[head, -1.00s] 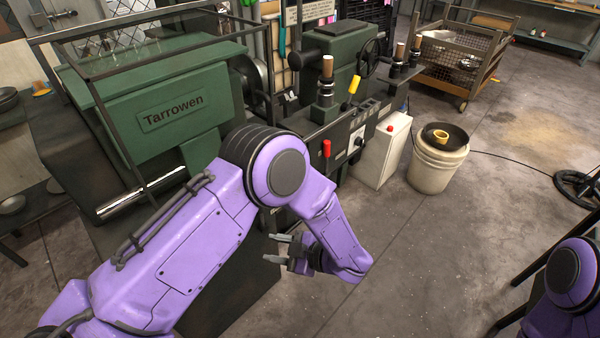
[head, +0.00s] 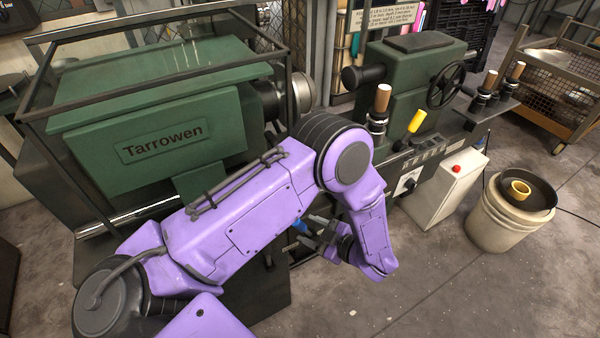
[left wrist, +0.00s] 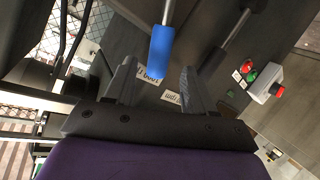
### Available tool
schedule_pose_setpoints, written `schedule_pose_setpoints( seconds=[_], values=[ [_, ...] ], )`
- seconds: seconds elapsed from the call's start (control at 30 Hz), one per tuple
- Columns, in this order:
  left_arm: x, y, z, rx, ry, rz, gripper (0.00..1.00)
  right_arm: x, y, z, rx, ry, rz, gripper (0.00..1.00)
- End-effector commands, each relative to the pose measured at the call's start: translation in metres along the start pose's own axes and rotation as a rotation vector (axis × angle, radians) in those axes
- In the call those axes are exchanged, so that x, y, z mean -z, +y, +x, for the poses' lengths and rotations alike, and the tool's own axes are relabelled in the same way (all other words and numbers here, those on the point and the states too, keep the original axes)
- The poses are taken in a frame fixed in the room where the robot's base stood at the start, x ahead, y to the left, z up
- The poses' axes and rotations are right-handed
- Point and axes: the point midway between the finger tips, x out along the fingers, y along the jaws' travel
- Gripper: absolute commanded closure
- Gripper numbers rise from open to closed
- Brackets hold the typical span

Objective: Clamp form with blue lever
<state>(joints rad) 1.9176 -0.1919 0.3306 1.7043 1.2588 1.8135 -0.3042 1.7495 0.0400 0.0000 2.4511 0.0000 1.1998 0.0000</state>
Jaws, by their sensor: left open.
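The blue lever (left wrist: 161,50) shows in the left wrist view as a blue grip on a metal rod, pointing down toward the space between my fingers. My left gripper (left wrist: 158,70) is open, its two fingers on either side of the grip's lower end; I see no firm contact. In the head view, my left gripper (head: 312,233) is low in front of the machine, and a small blue part of the lever (head: 300,226) shows beside it, mostly hidden by my arm. A silver round metal piece (head: 302,90), perhaps the form, sits at the green headstock. My right gripper is out of view.
A second rod (left wrist: 228,42) and red and green buttons (left wrist: 251,74) lie right of the blue lever. A yellow-handled lever (head: 416,121), a white box (head: 448,185) and a bucket (head: 505,220) stand to the right. Open floor lies in front.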

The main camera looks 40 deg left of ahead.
Motion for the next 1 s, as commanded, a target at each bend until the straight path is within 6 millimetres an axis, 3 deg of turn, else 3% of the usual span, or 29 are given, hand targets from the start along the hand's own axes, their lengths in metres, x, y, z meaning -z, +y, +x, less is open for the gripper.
schedule_pose_setpoints(
  seconds=[0.1, 0.23, 0.57, 0.63, 0.73, 0.77, 1.0],
  values=[
    [0.002, 0.0, 0.026, 0.004, 0.003, 0.0, 0.46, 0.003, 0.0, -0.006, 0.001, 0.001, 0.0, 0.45],
    [0.001, 0.0, 0.044, 0.003, 0.001, 0.0, 0.46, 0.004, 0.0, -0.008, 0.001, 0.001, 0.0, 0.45],
    [0.001, -0.001, 0.054, 0.004, 0.002, -0.001, 0.46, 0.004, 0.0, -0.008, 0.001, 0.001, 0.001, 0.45],
    [0.001, -0.001, 0.054, 0.005, 0.002, -0.002, 0.62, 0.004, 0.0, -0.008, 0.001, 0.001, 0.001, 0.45],
    [0.001, -0.001, 0.054, 0.005, 0.002, -0.002, 0.94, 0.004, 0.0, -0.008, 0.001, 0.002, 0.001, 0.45],
    [0.001, -0.001, 0.054, 0.005, 0.002, -0.002, 1.0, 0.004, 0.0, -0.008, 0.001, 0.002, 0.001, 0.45],
    [0.0, 0.0, 0.053, 0.005, 0.007, 0.008, 1.0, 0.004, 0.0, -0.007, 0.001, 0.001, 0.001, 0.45]
  ],
)
